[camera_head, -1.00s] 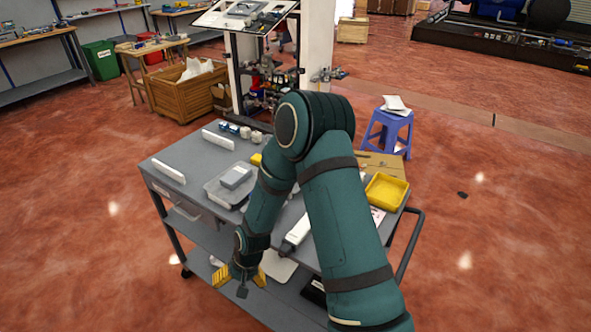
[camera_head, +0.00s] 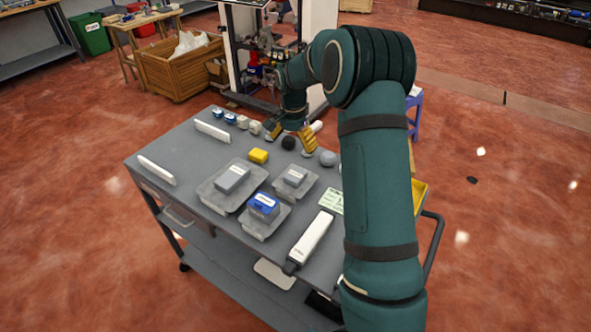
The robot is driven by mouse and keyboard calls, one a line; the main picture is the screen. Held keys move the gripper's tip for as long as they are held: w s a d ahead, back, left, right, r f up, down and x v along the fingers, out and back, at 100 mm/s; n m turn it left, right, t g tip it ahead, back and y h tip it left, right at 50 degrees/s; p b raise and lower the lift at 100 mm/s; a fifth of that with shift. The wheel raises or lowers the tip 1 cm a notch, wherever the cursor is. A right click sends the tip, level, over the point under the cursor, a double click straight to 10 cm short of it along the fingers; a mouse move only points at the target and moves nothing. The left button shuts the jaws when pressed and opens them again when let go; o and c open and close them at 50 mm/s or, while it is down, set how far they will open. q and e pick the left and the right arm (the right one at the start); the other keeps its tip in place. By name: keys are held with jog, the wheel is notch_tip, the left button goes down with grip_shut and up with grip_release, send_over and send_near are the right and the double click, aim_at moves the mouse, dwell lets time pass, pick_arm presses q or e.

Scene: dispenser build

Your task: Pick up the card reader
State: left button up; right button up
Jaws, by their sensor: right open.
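My right gripper (camera_head: 291,137) is open, its yellow fingertips spread near the far edge of the grey cart top (camera_head: 205,150). A small black ball (camera_head: 289,143) shows close to the fingertips; I cannot tell whether they touch it. No item is clearly readable as the card reader. Candidates are a grey box (camera_head: 232,179) in a clear tray, a smaller grey box (camera_head: 295,177) in another tray, a blue box (camera_head: 263,203) in a third tray, and a long white device (camera_head: 312,236) with a dark end. My left gripper is not in view.
A yellow block (camera_head: 258,156), a grey ball (camera_head: 328,158) and small white pieces (camera_head: 243,122) stand on the cart. White bars (camera_head: 157,170) lie along its left side. My arm hides the cart's right part and much of a yellow bin (camera_head: 420,194).

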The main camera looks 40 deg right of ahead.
aim_at(296, 174)
notch_tip(296, 174, down, 8)
jog(key=shift+f+b, duration=0.1)
jog(key=shift+b, duration=0.3)
jog(key=shift+d+f, duration=0.25)
jog(key=shift+f, duration=1.1)
jog(key=shift+d+f, duration=0.2)
jog(key=shift+f, duration=1.15)
jog(key=shift+r, duration=0.1)
jog(key=c, duration=1.4)
